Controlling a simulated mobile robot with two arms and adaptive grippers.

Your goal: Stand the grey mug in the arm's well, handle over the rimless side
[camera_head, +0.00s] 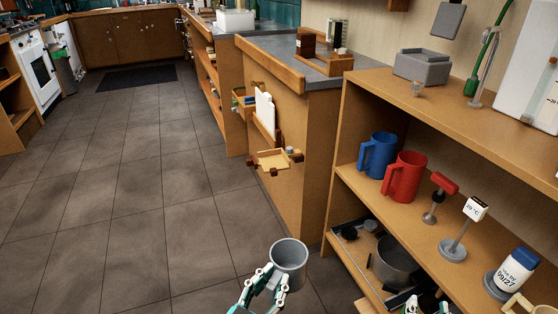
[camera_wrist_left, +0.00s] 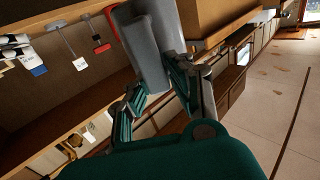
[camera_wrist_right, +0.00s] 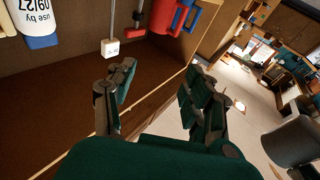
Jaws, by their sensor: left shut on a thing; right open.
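The grey mug (camera_head: 290,254) is in the head view at bottom centre, upright or nearly so, its open top showing. My left gripper (camera_head: 268,283) is shut on it; the left wrist view shows the mug (camera_wrist_left: 152,45) between the fingers (camera_wrist_left: 160,85).
The shelf unit on the right holds a blue mug (camera_head: 377,155), a red mug (camera_head: 404,177), a red-topped stand (camera_head: 437,198), a sign stand (camera_head: 464,230) and a labelled jar (camera_head: 510,272). A metal pot (camera_head: 396,262) sits lower. Open tiled floor (camera_head: 130,210) lies left.

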